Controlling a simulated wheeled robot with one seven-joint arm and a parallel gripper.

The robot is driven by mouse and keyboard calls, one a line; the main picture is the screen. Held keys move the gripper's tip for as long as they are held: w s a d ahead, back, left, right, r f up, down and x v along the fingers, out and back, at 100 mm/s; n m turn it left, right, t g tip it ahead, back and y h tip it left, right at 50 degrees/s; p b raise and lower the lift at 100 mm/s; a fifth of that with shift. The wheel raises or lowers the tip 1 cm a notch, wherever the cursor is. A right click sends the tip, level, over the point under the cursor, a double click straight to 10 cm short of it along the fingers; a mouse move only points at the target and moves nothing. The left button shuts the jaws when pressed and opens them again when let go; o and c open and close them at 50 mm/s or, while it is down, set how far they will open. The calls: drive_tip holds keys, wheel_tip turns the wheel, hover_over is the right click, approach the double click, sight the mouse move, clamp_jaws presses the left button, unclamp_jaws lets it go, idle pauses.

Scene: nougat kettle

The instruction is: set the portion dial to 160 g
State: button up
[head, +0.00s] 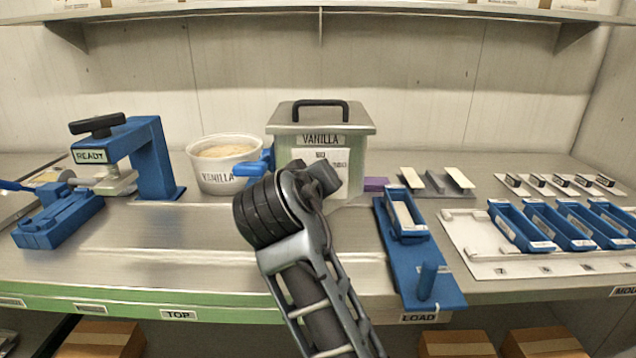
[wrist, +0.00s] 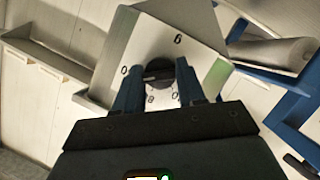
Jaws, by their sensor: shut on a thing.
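The vanilla kettle (head: 300,120) is a grey box with a black top handle, at the middle of the bench in the head view. My gripper (head: 325,178) is at its front face, before a white panel (head: 338,160). In the wrist view the dial's white plate (wrist: 150,42) carries dark marks, only partly legible. The dark round portion dial (wrist: 158,72) sits between the two blue fingers of my gripper (wrist: 158,88), which are shut on it. The fingers and wrist hide part of the dial and its marks, so I cannot read its setting.
A white vanilla tub (head: 222,178) and a blue press (head: 155,165) stand left of the kettle. A blue loading board (head: 440,270) with a tray lies to the right. Several blue trays (head: 525,225) stand farther right. The bench front at left centre is clear.

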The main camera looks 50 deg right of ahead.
drive_tip(key=shift+f+m, duration=0.1)
drive_tip(key=shift+m, duration=0.3)
drive_tip(key=shift+y, duration=0.3)
drive_tip(key=o, duration=1)
drive_tip(key=shift+o, duration=0.2)
drive_tip(key=v, duration=0.8)
drive_tip(key=shift+b, duration=0.35)
drive_tip(key=shift+d, duration=0.1)
